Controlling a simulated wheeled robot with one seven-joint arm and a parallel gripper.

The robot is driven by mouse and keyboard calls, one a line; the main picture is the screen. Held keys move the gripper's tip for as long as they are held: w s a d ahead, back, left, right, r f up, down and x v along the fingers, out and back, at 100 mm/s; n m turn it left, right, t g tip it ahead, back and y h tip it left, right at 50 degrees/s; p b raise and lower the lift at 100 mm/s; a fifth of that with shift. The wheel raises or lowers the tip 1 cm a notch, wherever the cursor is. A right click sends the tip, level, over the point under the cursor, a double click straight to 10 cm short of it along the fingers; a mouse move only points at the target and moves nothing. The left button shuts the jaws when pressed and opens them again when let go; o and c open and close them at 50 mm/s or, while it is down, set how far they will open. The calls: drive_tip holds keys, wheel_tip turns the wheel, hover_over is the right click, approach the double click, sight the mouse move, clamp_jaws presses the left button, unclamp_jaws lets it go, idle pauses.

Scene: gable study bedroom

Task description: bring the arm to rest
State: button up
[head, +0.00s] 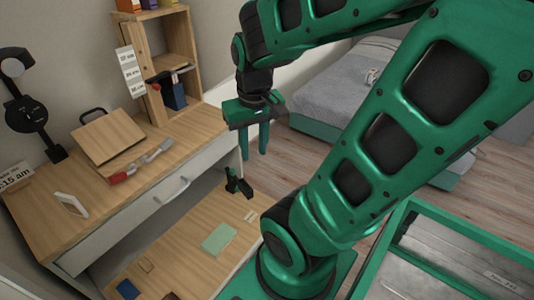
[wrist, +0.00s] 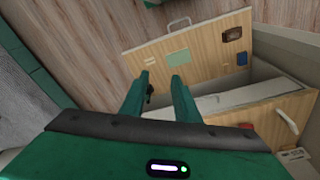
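My gripper (head: 254,154) hangs fingers down in the head view, in the air to the right of the desk (head: 196,128). Its two green fingers are apart. In the wrist view my gripper (wrist: 161,78) also shows its fingers apart, with nothing held between them. My arm reaches across the upper right of the head view, bent, with the gripper away from the desktop.
A low wooden panel (head: 190,262) carries a green card (head: 218,240) and small items. A black clamp-like object (head: 237,183) stands near it. A bed (head: 325,98) stands behind; floor (head: 300,160) shows between.

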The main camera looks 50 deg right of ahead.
drive_tip(key=s+r+m+g+y, duration=0.1)
drive_tip(key=s, duration=0.5)
drive_tip(key=shift+a+r, duration=0.15)
drive_tip(key=shift+a, duration=0.15)
